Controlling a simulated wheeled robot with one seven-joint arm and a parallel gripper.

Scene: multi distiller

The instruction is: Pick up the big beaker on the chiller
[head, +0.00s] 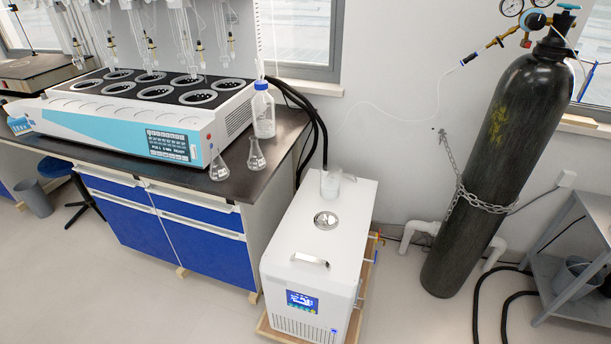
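A clear glass beaker (330,183) stands upright on the rear part of the white chiller's top. The chiller (290,268) is a white box with a blue display on its front, a handle and a round metal cap on its top. The cap lies in front of the beaker and the handle lies nearer still. The beaker stands apart from both. My gripper is not in view.
The bench (230,190) left of the chiller bears a multi-position distiller (150,120), two conical flasks (256,155) and a bottle (263,112). Black hoses (318,125) run down behind the chiller. A chained gas cylinder (495,170) stands right. Floor is clear in front of the bench.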

